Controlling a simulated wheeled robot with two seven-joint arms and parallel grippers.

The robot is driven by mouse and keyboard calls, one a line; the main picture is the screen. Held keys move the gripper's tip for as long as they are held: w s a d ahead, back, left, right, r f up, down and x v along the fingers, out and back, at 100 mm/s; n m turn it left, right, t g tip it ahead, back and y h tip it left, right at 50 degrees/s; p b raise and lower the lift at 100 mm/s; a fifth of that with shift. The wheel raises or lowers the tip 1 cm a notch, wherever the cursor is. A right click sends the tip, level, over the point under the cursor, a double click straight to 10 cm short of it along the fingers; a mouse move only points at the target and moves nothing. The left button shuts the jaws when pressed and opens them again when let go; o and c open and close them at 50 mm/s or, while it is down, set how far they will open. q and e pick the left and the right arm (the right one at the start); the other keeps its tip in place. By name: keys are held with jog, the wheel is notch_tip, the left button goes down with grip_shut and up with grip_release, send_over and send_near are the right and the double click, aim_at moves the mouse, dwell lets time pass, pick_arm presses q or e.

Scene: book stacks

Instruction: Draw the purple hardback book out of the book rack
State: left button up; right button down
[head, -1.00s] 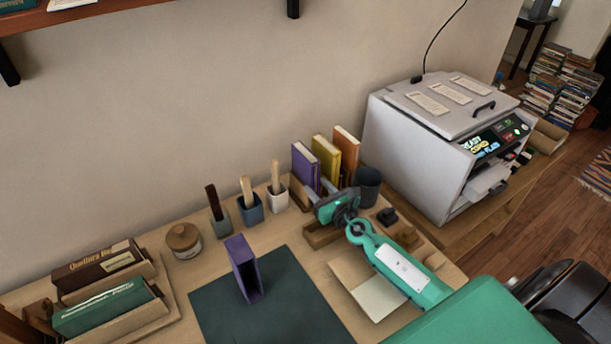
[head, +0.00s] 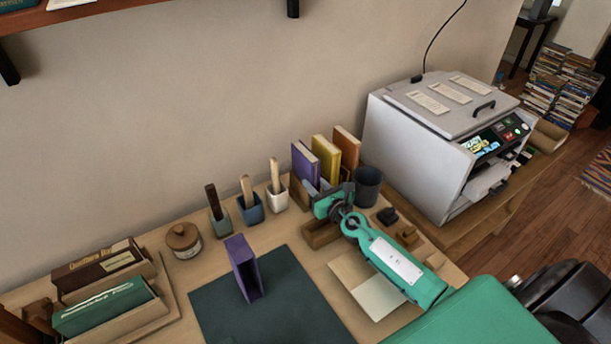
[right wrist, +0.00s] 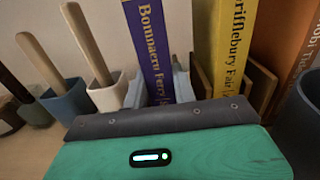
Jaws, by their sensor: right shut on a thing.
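The purple hardback book (head: 304,162) stands upright at the left end of the wooden book rack (head: 299,194), beside a yellow book (head: 327,158) and an orange book (head: 347,149). In the right wrist view, its spine (right wrist: 155,45) faces me with gold lettering. My right gripper (head: 316,188) is shut on the purple book low on the spine, a grey finger on each side (right wrist: 156,88). The book's bottom is hidden behind the gripper. My left gripper is not in view.
A purple open-sided case (head: 241,268) stands on a dark mat (head: 285,305). Small pots with wooden handles (head: 251,212) stand left of the rack, and a dark cup (head: 368,187) is close on its right. A grey machine (head: 425,145) stands farther right.

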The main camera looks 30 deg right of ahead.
jog(key=shift+r, duration=0.2)
jog(key=shift+r+p, duration=0.35)
jog(key=shift+p, duration=0.1)
jog(key=shift+s, duration=0.15)
jog(key=s, duration=0.6)
jog(key=shift+s+d+f, duration=0.15)
jog(key=shift+s+d, duration=0.1)
jog(key=shift+s, duration=0.15)
jog(key=s+b, duration=0.2)
jog(key=s, duration=0.6)
jog(key=shift+d+f, duration=0.15)
jog(key=shift+d, duration=0.15)
